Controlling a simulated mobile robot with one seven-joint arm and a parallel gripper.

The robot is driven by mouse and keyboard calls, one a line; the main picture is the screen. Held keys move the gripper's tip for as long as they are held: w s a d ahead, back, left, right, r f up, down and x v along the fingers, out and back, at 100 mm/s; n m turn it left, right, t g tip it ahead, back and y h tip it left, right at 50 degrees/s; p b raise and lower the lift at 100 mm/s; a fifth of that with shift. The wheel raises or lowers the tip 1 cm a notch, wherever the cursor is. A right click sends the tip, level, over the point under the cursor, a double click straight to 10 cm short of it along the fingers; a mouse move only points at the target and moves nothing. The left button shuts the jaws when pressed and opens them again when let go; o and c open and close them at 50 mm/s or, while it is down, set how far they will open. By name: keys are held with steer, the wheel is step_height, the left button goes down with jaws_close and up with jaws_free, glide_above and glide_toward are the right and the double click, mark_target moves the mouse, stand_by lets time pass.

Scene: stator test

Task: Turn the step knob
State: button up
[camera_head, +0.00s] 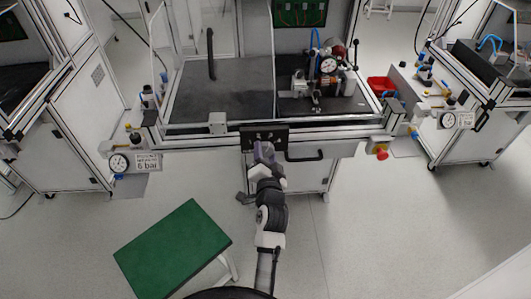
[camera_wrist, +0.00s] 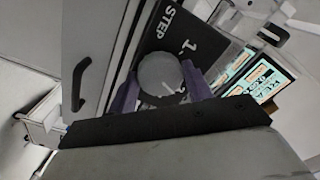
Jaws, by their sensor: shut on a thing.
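A grey drawer front with a black handle (camera_head: 304,156) is right of the panel. A pressure gauge (camera_head: 119,163) is at the left. A green-topped stool (camera_head: 173,248) stands on the floor, left of my arm.

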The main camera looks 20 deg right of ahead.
steer(key=shift+r, duration=0.15)
steer(key=o, duration=1)
steer(key=shift+s+f, duration=0.15)
steer(key=shift+f, duration=0.05)
